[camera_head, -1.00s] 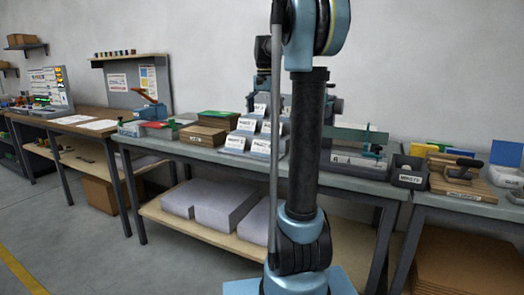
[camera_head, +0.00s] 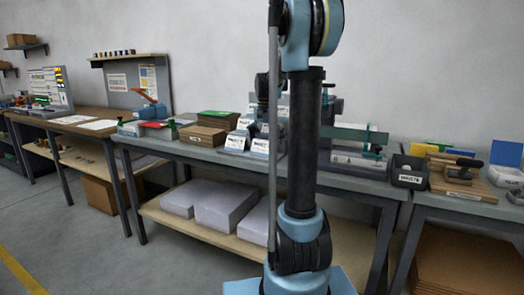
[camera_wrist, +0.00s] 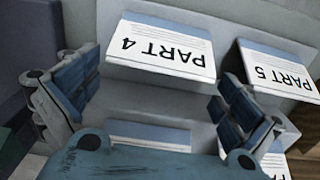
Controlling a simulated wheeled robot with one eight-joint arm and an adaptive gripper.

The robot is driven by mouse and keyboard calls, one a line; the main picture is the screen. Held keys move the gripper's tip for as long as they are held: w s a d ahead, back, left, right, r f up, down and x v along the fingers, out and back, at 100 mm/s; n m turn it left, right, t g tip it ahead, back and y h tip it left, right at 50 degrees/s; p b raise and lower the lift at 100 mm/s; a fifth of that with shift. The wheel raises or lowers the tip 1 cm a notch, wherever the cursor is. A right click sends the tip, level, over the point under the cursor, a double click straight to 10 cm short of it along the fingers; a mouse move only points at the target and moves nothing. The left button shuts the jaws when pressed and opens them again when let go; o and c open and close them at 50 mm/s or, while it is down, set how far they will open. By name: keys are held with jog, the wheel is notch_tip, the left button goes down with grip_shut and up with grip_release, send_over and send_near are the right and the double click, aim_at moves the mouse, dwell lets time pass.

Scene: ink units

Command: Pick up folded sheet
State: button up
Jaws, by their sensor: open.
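In the wrist view, a white folded sheet marked PART 4 (camera_wrist: 158,47) with a blue-grey band rests on a grey tiered rack (camera_wrist: 198,108). A similar sheet marked PART 5 (camera_wrist: 277,71) lies to its right. Parts of two more sheets show lower down, one at centre (camera_wrist: 150,136) and one at lower right (camera_wrist: 276,166). My gripper (camera_wrist: 162,88) is open and empty. Its fingers are spread to either side below the PART 4 sheet in the picture. In the head view, white sheets (camera_head: 237,142) stand on the middle bench, partly hidden by my arm.
The middle bench (camera_head: 340,183) also holds brown stacks (camera_head: 203,135) left of the sheets and a dark labelled bin (camera_head: 409,171) at right. White paper stacks (camera_head: 222,204) lie on the shelf below. Floor at the left front is clear.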

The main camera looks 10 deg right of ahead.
jog(key=shift+f, duration=1.15)
jog(key=c, duration=0.9)
